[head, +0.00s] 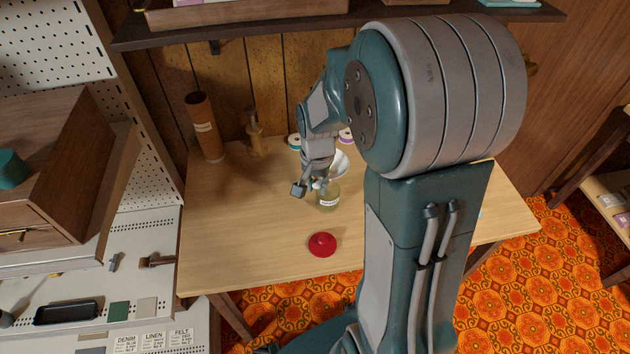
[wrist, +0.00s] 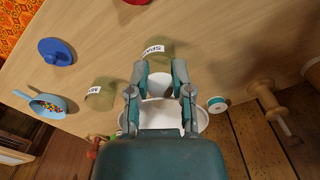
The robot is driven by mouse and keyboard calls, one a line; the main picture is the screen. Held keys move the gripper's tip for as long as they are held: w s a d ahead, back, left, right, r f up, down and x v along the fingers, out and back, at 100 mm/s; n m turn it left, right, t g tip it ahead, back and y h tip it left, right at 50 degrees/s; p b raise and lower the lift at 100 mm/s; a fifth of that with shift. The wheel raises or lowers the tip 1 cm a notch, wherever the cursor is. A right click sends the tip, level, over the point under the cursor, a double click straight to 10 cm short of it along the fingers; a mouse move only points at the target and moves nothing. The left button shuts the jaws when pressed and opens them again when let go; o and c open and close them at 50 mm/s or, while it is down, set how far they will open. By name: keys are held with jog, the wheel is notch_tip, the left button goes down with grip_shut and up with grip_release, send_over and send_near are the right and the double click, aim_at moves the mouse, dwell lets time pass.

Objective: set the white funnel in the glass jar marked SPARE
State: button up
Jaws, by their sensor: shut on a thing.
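The white funnel (head: 340,161) is partly hidden by my gripper and arm in the head view. In the wrist view the funnel (wrist: 160,88) shows between and behind the fingers, its wide rim spreading on both sides. My gripper (wrist: 162,70) is shut on the funnel. The glass jar marked SPARE (head: 328,201) stands upright on the table, close to my gripper (head: 310,188). In the wrist view the SPARE jar (wrist: 164,53) lies just beyond the fingertips, partly covered by them.
A red lid (head: 322,244) lies on the table (head: 250,240) in front of the jar. The wrist view shows another labelled jar (wrist: 101,94), a blue lid (wrist: 56,52), a blue scoop of coloured beads (wrist: 47,106), a thread spool (wrist: 217,104) and a wooden spool (wrist: 268,95).

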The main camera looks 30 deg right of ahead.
jog(key=shift+d+f, duration=0.4)
jog(key=shift+f, duration=0.2)
jog(key=shift+a+f, duration=0.1)
jog(key=shift+f, duration=3.35)
jog(key=o, duration=0.9)
jog(key=shift+o, duration=0.2)
